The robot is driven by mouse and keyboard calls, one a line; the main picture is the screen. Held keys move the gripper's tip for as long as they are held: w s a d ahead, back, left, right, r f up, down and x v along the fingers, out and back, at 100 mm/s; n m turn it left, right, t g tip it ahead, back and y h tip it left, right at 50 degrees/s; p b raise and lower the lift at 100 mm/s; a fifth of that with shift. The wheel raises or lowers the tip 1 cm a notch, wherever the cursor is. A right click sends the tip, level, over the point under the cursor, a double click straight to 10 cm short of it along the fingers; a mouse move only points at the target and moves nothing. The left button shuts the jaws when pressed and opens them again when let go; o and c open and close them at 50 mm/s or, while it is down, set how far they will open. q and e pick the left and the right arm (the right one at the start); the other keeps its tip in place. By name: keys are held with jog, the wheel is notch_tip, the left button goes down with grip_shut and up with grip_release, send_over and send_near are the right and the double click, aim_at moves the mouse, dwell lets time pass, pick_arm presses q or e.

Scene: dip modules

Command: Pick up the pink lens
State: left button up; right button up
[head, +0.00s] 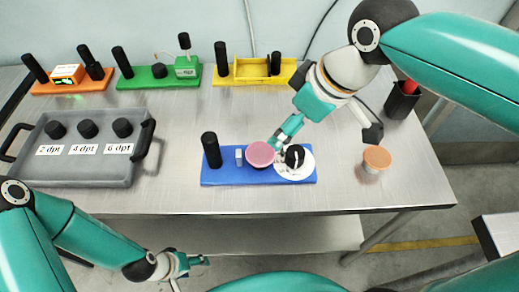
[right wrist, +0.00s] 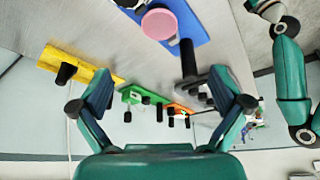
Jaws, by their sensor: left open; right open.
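The pink lens (head: 260,154) is a round pink disc on the blue module (head: 225,178) at the front middle of the table. It lies between a small pale block and a white disc. It also shows near the top of the right wrist view (right wrist: 159,23). My right gripper (right wrist: 160,73) is open and empty, with its fingers spread apart. In the head view one finger reaches down close to the lens's right side; I cannot tell if they touch. My left gripper (head: 189,270) is open and empty below the table's front edge, away from the lens.
A black post (head: 211,150) stands on the blue module's left end, and a white disc (head: 295,172) with a black knob on its right. An orange-topped cup (head: 377,158) stands to the right. A grey tray (head: 85,173) is at left. Orange, green and yellow (head: 232,79) modules line the back.

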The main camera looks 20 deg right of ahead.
send_near(261, 153)
notch_tip(261, 153, down, 2)
jog(key=shift+w+a+x, duration=0.1)
jog(key=shift+w+x, duration=0.05)
jog(key=shift+x, duration=1.4)
jog(key=shift+w+a+x, duration=0.15)
jog(key=shift+x, duration=1.4)
jog(key=shift+r, duration=0.2)
jog(key=shift+c, duration=0.2)
jog(key=c, duration=1)
